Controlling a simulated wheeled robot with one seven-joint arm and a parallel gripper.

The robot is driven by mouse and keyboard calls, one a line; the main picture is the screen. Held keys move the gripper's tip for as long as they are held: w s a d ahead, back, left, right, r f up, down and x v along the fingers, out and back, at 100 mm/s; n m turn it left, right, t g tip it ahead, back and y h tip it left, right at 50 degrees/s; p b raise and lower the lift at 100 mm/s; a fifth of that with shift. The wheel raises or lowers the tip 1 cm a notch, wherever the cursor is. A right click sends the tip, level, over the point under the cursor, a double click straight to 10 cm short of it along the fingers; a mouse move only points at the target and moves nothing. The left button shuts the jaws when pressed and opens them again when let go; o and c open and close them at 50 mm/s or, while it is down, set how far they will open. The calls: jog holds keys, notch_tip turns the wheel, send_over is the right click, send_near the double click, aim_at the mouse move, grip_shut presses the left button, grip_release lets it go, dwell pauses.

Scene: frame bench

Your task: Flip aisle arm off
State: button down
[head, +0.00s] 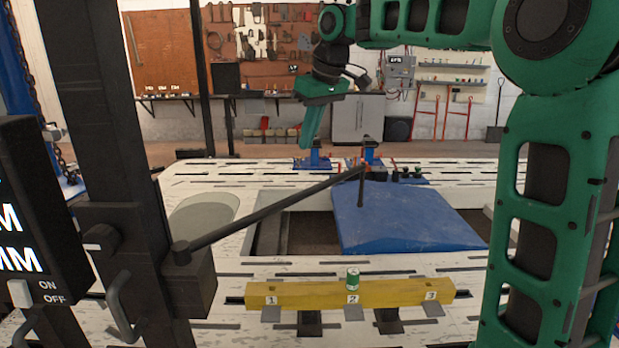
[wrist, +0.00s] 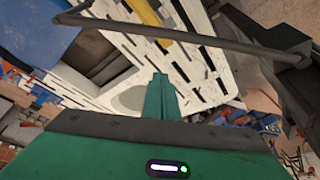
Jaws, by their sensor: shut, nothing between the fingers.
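A black panel (head: 30,215) stands at the left edge of the head view, partly cut off by the frame. It carries large white lettering of which only the ends, "M" and "MM", show. A small pale switch lever (head: 20,293) sits low on it beside the words ON and OFF; I cannot tell which way it is set. My gripper (head: 308,143) is far from the panel, over the back of the bench, with its green fingers pointing down. In the wrist view its fingers (wrist: 160,82) are together and empty.
A dark post (head: 115,150) stands beside the panel. A long dark bar (head: 270,213) reaches from it across the bench, and shows in the wrist view (wrist: 190,37). A blue sloped panel (head: 405,220) lies behind.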

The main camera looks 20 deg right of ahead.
jog(key=shift+f, duration=0.1)
notch_tip(320, 180, down, 10)
jog(key=shift+s+d, duration=0.2)
jog(key=shift+s, duration=0.05)
dwell(0.4)
